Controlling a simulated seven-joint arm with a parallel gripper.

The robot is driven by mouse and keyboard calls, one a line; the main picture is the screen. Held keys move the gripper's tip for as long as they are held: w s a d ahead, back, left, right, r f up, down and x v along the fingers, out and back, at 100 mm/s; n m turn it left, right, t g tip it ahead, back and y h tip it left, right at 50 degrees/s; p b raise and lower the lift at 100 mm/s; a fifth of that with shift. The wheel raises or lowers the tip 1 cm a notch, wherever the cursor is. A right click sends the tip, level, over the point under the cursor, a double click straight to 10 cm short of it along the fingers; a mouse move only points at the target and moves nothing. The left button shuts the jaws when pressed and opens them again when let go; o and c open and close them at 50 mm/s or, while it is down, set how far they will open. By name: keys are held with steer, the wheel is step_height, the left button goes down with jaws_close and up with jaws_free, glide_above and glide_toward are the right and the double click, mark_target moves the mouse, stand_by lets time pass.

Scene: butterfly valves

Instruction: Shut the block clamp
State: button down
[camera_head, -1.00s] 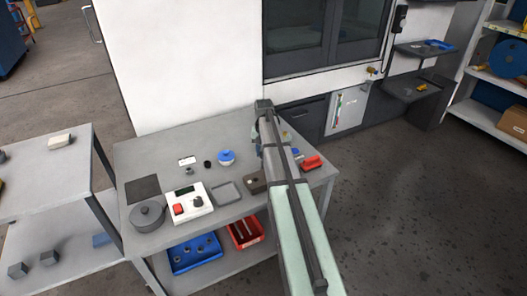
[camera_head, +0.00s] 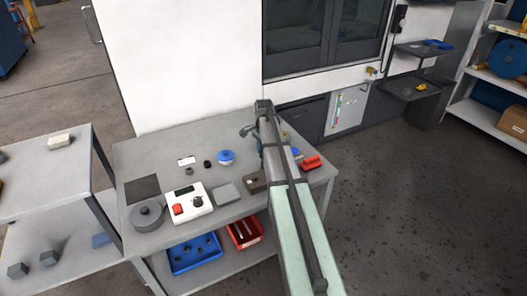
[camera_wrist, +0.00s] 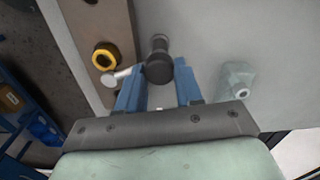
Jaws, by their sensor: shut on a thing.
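In the wrist view, my gripper (camera_wrist: 160,73) has its two blue fingers on either side of a black knob-ended handle (camera_wrist: 158,58), shut on it. A yellow ring with a dark centre (camera_wrist: 105,55) sits on that block. I take this to be the block clamp; its jaw is not clearly visible. In the head view my arm hides most of this area, and a dark bent piece (camera_head: 248,130) shows left of the arm's end.
A grey-green fitting (camera_wrist: 237,80) stands right of the gripper in the wrist view. On the table in the head view are a blue-lidded round thing (camera_head: 226,157), a white control box (camera_head: 189,204), a brown block (camera_head: 254,182) and a red object (camera_head: 311,162). A white machine stands behind.

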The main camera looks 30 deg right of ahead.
steer(key=m, duration=0.3)
steer(key=shift+m, duration=0.3)
stand_by(0.3)
steer(key=c, duration=0.7)
jaws_free()
steer(key=shift+c, duration=0.2)
step_height(320, 180, up, 14)
steer(key=shift+f, duration=0.15)
stand_by(0.4)
